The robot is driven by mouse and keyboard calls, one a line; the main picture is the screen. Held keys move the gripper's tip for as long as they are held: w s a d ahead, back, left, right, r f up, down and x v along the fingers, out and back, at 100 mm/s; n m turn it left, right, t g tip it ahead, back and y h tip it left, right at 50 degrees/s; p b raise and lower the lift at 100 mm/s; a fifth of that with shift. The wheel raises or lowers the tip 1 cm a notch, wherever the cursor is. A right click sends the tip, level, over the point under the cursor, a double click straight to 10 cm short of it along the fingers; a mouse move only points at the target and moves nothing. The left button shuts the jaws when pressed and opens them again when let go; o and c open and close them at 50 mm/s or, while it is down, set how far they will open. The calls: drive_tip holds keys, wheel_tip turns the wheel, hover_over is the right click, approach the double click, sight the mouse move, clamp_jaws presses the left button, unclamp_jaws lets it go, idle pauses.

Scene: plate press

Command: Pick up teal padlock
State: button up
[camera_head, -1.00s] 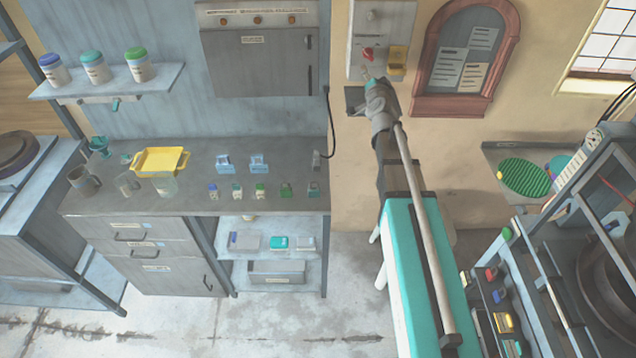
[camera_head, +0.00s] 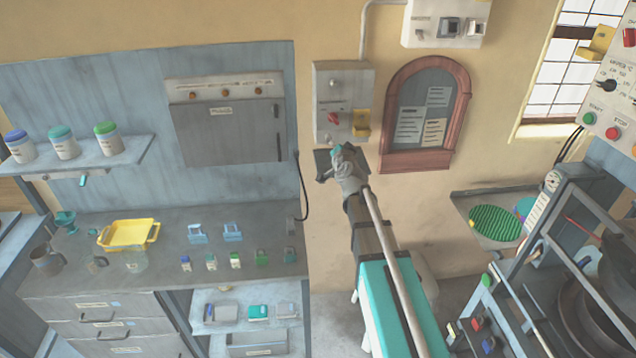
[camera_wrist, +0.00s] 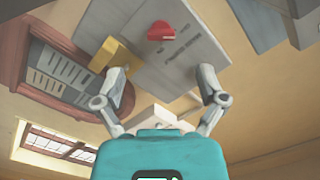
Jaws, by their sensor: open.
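I cannot single out a teal padlock with certainty. Small tagged pieces stand in a row on the workbench (camera_head: 180,285). Among them are a teal-marked piece (camera_head: 211,262), a green piece (camera_head: 262,257) and a grey-green piece (camera_head: 290,255), too small to make out. A small teal thing (camera_head: 83,180) shows under the wall shelf. My gripper (camera_head: 341,158) is raised by the wall, below a grey switch box (camera_head: 328,85), well right of the bench row. In the wrist view my gripper (camera_wrist: 164,76) is open with nothing between its fingers; the box fills the background.
The switch box has a red knob (camera_wrist: 161,31) and a yellow part (camera_head: 361,123). A dark bracket (camera_head: 323,165) is beside my gripper. An arched notice board (camera_head: 385,150) hangs to the right. A yellow tray (camera_head: 128,234) stands on the bench. The press frame (camera_head: 590,200) is at right.

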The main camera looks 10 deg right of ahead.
drive_tip(key=s+a+f+n+g+y+b, duration=0.1)
drive_tip(key=s+a+f+n+g+y, duration=0.15)
drive_tip(key=s+f+g, duration=0.35)
drive_tip(key=s+a+f+n+g+y+b, duration=0.1)
drive_tip(key=s+a+f+n+g, duration=0.2)
drive_tip(key=s+f, duration=0.5)
drive_tip(key=s+d+f+g+h, duration=0.1)
drive_tip(key=s+d+f+g, duration=0.1)
drive_tip(key=s, duration=0.4)
drive_tip(key=s+d+f+n+g+h, duration=0.1)
drive_tip(key=s+d+f+g, duration=0.1)
drive_tip(key=s, duration=0.4)
drive_tip(key=s+d+f+n+g+h, duration=0.1)
drive_tip(key=s+d+f+g+h, duration=0.1)
drive_tip(key=s+g, duration=0.2)
drive_tip(key=shift+s+f+g+b, duration=0.3)
drive_tip(key=shift+s+f+b, duration=0.15)
drive_tip(key=shift+s, duration=0.8)
drive_tip(key=shift+n, duration=0.25)
